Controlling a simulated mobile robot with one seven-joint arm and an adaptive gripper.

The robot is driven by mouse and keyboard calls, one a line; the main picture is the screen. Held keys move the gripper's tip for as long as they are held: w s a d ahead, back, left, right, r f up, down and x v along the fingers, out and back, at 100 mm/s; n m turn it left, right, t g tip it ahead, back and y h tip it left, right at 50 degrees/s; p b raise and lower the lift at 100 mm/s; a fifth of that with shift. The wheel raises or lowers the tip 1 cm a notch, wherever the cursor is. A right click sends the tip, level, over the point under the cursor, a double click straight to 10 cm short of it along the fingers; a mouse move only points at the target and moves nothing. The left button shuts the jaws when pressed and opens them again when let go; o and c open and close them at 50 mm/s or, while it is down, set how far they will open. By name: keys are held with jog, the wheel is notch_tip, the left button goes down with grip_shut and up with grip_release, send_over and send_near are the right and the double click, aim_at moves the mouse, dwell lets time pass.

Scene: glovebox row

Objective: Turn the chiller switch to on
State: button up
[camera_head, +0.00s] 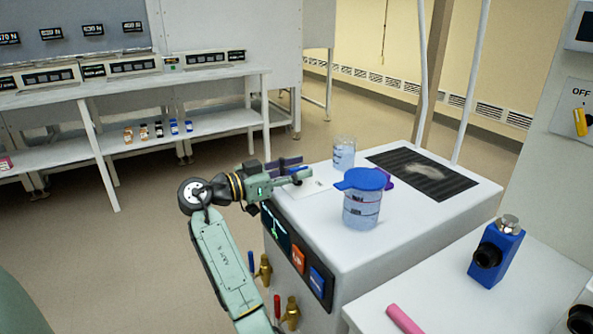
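A yellow switch handle (580,122) is on a pale plate at the right edge, below the word OFF. The handle stands nearly upright, slightly tilted; the plate is cut off by the frame, so any other label is out of view. I cannot read whether this is the chiller's switch. A white cabinet (345,251) in the middle has a dark front panel with a lit display (275,229), an orange button (298,259) and a blue button (317,282). My gripper (297,171) is over the cabinet top's left edge, far left of the yellow handle. Its finger opening is unclear.
A blue-lidded jug (361,208), a beaker (343,154) and a dark ribbed mat (424,174) are on the cabinet. Brass valves (291,313) stick out below the panel. Floor is open behind.

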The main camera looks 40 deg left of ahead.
jog(key=v, duration=1.2)
dwell(0.3)
